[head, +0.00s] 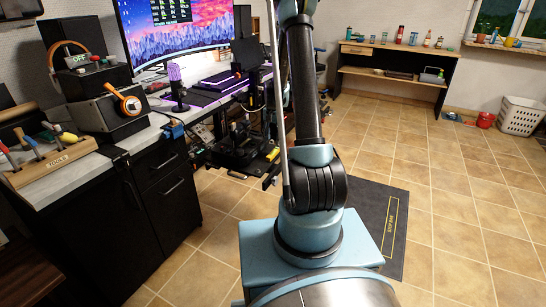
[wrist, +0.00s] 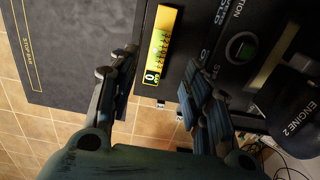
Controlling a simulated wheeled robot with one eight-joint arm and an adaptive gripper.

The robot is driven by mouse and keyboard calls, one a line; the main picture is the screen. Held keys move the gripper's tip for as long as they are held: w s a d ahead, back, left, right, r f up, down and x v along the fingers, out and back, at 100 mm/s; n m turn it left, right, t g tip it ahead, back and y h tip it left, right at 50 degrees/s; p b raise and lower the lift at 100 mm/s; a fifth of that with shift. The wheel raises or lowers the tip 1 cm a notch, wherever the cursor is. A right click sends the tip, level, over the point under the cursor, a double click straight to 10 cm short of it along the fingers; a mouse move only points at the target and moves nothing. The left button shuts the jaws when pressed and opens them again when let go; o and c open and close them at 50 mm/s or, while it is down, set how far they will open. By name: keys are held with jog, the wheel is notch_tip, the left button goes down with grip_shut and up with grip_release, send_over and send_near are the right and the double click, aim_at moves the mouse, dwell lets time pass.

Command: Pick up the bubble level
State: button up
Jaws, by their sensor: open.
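The bar's lower end shows in the gap between the fingertips, further up the picture. I cannot tell whether the fingers touch anything. In the head view my arm rises up the middle and the gripper is not visible.
In the head view a black rig (head: 243,148) stands beside the desk. A tool rack (head: 50,158) is at left. Tiled floor (head: 455,200) at right is clear.

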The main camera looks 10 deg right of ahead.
aim_at(273, 152)
jog(key=shift+s+d+f, duration=0.1)
jog(key=shift+f, duration=1.75)
jog(key=shift+s+f, duration=0.1)
jog(key=shift+f, duration=1.7)
grip_shut()
